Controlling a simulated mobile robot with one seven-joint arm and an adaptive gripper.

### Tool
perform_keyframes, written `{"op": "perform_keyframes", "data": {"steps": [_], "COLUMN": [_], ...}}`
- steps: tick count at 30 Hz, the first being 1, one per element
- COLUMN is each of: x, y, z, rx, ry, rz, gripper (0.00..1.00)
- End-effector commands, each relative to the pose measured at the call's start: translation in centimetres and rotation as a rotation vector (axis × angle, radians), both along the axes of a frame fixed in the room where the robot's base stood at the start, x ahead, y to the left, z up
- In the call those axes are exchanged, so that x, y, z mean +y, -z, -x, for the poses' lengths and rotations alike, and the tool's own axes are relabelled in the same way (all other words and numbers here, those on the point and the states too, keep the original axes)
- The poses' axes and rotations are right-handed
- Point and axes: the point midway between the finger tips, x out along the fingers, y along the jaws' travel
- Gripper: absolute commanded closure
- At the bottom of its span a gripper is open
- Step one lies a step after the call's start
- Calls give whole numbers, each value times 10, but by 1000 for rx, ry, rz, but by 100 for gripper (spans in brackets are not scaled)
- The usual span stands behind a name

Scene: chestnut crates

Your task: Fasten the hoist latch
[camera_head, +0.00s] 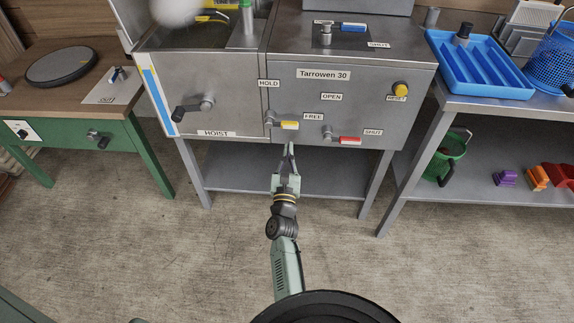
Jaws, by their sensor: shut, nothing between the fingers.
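The hoist latch (289,125) is a small lever with a yellow grip on the front of the grey machine (235,80). It lies about level, pointing right from its pivot, just below the FREE label (313,116). The HOLD label (269,83) is above the pivot. My gripper (290,145) is shut and empty, with its fingers pointing up towards the machine. In the picture its tips are just below the yellow grip. I cannot tell the depth between them, but no hold on the latch shows.
A crank (192,109) sits left above the HOIST label (216,133). A red-gripped lever (350,140) lies near SHUT, to the right of the latch. A yellow RESET button (400,88) is at upper right. Side tables flank the machine; a shelf (325,175) is below. The floor in front is clear.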

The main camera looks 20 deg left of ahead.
Motion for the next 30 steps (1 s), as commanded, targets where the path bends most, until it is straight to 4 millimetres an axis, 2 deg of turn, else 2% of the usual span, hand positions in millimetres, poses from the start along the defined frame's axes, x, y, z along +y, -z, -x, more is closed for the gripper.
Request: {"op": "perform_keyframes", "data": {"steps": [1, 3, 9, 30], "x": [4, 3, 3, 1], "y": [-5, -22, -39, -41], "z": [-11, -8, -7, -7], "rx": [-1, 1, 1, -7], "ry": [0, -1, -1, -1], "rz": [-1, 1, 0, 29], "gripper": [100, 100, 100, 100]}}
